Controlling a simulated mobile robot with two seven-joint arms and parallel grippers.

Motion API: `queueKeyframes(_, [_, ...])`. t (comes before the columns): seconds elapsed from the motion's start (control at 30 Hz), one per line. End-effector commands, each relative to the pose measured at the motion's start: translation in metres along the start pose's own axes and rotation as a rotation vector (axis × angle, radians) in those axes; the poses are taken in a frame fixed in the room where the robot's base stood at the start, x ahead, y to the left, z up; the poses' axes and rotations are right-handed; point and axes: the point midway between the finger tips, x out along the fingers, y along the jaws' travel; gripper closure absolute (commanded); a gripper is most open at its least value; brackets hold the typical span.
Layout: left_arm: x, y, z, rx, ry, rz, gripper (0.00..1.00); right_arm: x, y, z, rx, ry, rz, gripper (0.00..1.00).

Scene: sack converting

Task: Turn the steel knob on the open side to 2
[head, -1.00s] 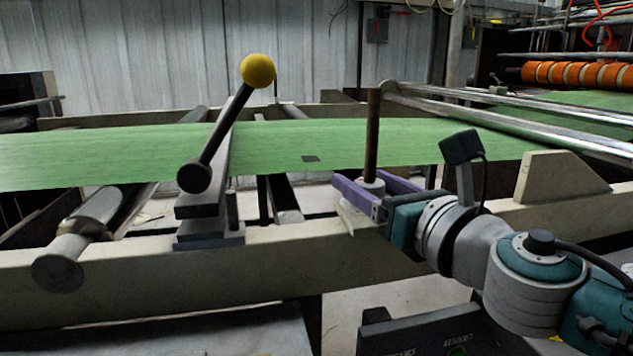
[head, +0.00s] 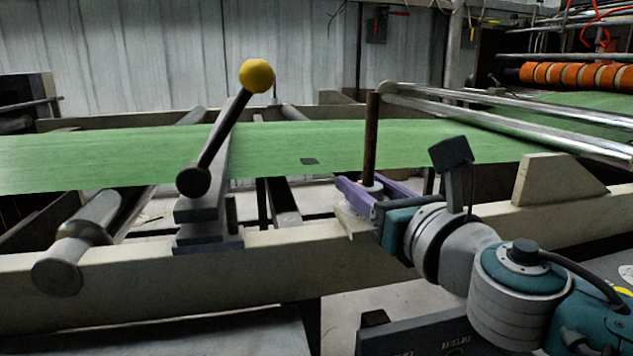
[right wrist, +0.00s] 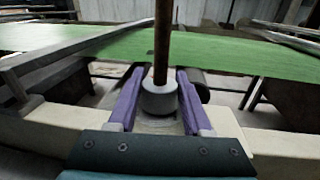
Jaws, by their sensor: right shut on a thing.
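The steel knob (head: 371,188) is a short pale grey cylinder at the foot of an upright rusty rod (head: 371,135), on the near beam of the machine. My right gripper (head: 364,184) has its two purple fingers around it, one on each side. In the right wrist view the knob (right wrist: 159,98) sits between the fingers, with the rod rising out of it. The gripper is shut on the knob. I can read no number or mark by the knob; the fingers hide part of its base. My left gripper is not in view.
A lever with a yellow ball (head: 256,75) stands to the left on the beam (head: 290,268). A green web (head: 90,160) runs behind the knob. A beige wedge block (head: 560,182) and bright steel bars (head: 520,120) lie to the right.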

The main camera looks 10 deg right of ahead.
Motion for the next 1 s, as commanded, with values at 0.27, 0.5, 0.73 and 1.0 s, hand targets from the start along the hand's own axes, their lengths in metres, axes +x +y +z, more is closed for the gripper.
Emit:
queueKeyframes(0.27, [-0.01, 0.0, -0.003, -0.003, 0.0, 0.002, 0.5, 0.0, 0.002, 0.001, 0.006, -0.006, -0.201, 1.0])
queueKeyframes(0.5, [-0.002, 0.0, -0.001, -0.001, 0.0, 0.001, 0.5, 0.0, 0.002, -0.002, 0.005, -0.017, -0.422, 1.0])
queueKeyframes(0.73, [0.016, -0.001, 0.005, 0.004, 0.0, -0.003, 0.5, 0.0, 0.001, -0.003, 0.004, -0.028, -0.612, 1.0])
queueKeyframes(1.0, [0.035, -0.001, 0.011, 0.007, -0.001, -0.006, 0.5, 0.0, 0.0, -0.002, 0.003, -0.035, -0.766, 1.0])
